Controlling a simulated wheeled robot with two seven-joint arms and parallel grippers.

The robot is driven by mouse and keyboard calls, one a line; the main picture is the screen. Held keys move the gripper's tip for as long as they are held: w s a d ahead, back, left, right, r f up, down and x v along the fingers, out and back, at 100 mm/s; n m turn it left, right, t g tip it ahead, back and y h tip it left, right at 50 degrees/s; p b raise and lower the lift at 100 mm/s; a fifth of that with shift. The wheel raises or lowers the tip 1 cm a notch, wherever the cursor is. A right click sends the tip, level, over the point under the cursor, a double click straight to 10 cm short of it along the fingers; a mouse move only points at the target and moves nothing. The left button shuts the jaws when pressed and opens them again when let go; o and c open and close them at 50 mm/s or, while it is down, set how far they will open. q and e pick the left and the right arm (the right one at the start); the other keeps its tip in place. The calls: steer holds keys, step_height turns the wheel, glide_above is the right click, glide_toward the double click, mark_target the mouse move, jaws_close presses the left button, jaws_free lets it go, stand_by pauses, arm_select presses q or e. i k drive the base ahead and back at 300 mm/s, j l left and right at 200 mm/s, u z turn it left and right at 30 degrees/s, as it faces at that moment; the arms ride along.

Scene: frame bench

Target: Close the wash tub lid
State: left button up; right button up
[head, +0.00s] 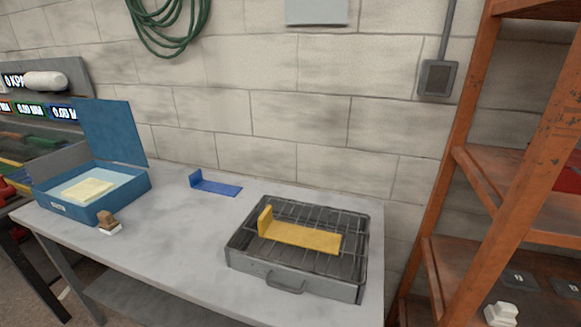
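The blue wash tub (96,201) stands at the left end of the grey bench. Its blue lid (112,131) stands open, upright at the back of the tub and leaning slightly. A pale yellow block, perhaps a sponge or cloth (87,190), lies inside the tub. Neither of my grippers shows in the head view.
A small brown and white brush-like item (109,222) sits close in front of the tub. A blue L-shaped bracket (215,186) lies mid-bench. A grey wire-rack tray (296,283) with a yellow bracket (301,236) stands right. An orange shelf (470,170) stands beyond the bench's right end.

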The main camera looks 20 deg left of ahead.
mark_target(109, 128)
steer(key=u, duration=2.1)
steer(key=i+j, duration=0.15)
steer(key=j, duration=0.2)
steer(key=i+j+z, duration=0.1)
steer(key=j, duration=0.3)
steer(key=i+j, duration=0.15)
steer(key=j, duration=0.2)
steer(key=i+j, duration=0.15)
steer(key=j, duration=0.25)
steer(key=i+j+z, duration=0.1)
steer(key=j, duration=0.25)
steer(key=i+j, duration=0.15)
steer(key=j, duration=0.25)
steer(key=z, duration=0.05)
